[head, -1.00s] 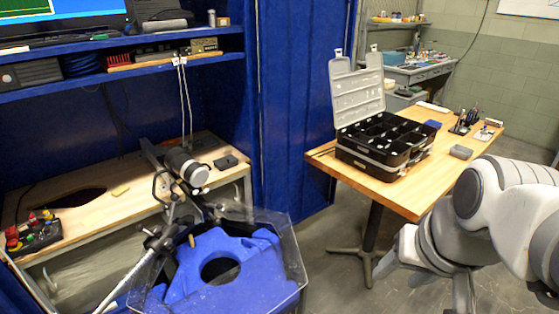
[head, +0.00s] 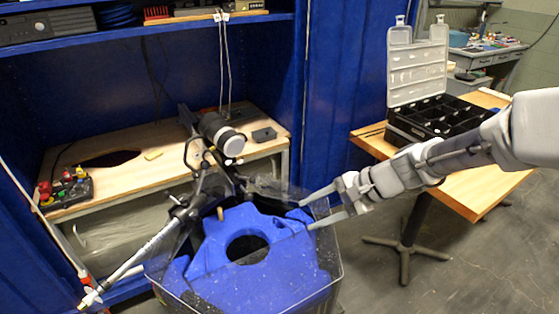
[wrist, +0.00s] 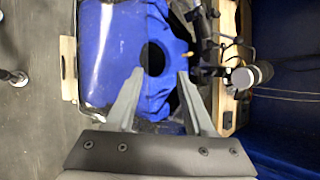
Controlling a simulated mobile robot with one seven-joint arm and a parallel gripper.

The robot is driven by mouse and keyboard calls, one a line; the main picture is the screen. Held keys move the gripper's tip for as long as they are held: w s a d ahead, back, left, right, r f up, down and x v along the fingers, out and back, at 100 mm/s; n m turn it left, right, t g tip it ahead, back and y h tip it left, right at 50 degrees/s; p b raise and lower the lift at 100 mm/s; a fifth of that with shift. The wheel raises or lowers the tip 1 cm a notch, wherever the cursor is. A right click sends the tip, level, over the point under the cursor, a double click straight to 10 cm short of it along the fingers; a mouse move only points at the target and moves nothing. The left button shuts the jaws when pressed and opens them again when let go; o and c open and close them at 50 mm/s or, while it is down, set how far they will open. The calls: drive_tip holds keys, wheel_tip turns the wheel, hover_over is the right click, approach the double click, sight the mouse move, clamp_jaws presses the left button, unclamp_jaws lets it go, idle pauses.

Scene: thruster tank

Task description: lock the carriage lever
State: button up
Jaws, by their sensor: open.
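The clear-walled tank (head: 335,285) holds a blue insert (head: 205,270) with a round central hole. Behind it, a dark cylinder with a white end face (head: 233,145) sits on an arm at the bench edge. Thin black lever-like parts (head: 190,150) hang beside the cylinder; I cannot tell which is the carriage lever. A small tan peg (head: 220,213) stands at the insert's back edge and also shows in the wrist view (wrist: 187,54). My gripper (head: 304,215) is open and empty at the tank's right rim, apart from these parts. In the wrist view its fingers (wrist: 160,72) point toward the insert.
A wooden bench (head: 120,180) behind the tank carries a control box (head: 65,188) with red knobs. A silver hose or rod (head: 140,258) runs down left of the tank. A table (head: 465,210) with an open black case (head: 430,125) stands right. Grey floor lies between.

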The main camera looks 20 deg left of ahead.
drive_tip(key=w+a+f+m+y+b, duration=0.3)
drive_tip(key=w+a+f+m+y, duration=0.2)
drive_tip(key=w+a+f, duration=0.15)
drive_tip(key=m+t+y+b, duration=0.3)
drive_tip(key=m+t, duration=0.1)
drive_tip(key=m, duration=0.5)
approach(246, 179)
drive_tip(key=b+x, duration=0.1)
drive_tip(key=x, duration=0.4)
drive_tip(key=b+x, duration=0.1)
drive_tip(key=x, duration=0.4)
drive_tip(key=shift+w+f+b, duration=0.2)
drive_tip(key=shift+w+b, duration=0.05)
drive_tip(key=shift+b, duration=0.1)
clamp_jaws()
